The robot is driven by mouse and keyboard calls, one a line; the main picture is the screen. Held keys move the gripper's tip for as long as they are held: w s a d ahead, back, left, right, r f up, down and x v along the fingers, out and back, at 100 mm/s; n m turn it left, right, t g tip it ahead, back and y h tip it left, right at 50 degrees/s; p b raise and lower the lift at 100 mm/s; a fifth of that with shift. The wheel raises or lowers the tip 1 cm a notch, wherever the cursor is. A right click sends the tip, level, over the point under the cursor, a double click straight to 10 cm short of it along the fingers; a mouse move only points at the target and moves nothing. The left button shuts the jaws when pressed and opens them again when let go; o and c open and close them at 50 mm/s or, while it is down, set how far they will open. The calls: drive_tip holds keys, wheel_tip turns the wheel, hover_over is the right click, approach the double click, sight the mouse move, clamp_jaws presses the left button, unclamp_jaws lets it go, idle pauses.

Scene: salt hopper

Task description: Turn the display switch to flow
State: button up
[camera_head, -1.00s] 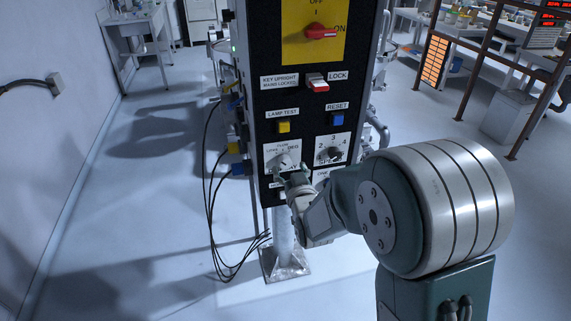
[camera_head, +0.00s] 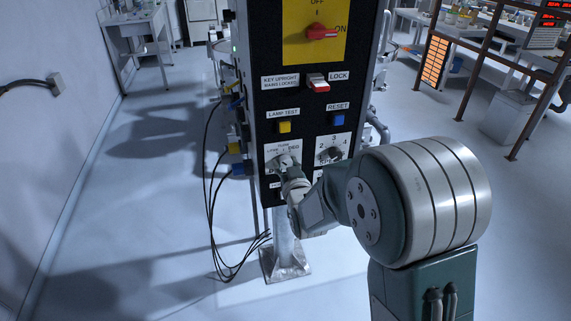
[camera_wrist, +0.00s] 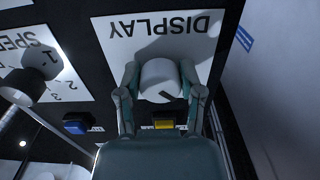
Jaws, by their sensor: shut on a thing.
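The display switch is a pale round knob on a white plate (camera_head: 270,150) low on the left of the black control panel. In the wrist view the knob (camera_wrist: 160,80) sits between the two fingers of my gripper (camera_wrist: 160,92), which is shut on it; a short dark mark shows on its face. The plate's word DISPLAY (camera_wrist: 158,24) appears upside down there. In the head view my gripper (camera_head: 286,168) covers much of the knob and the plate's lower part, so I cannot tell which label the knob points to.
The speed knob (camera_wrist: 38,75) is close beside my gripper. Above are a yellow lamp-test button (camera_head: 285,127), a blue reset button (camera_head: 338,119), a red-and-white key switch (camera_head: 318,84) and a red main switch (camera_head: 321,32). Black cables (camera_head: 210,210) hang at the panel's left.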

drive_tip(key=m, duration=0.4)
drive_tip(key=shift+a+r, duration=0.1)
drive_tip(key=shift+m, duration=2.3)
drive_tip(key=o, duration=1.1)
drive_tip(key=shift+o, duration=0.2)
drive_tip(key=v, duration=1.1)
drive_tip(key=shift+s, duration=0.4)
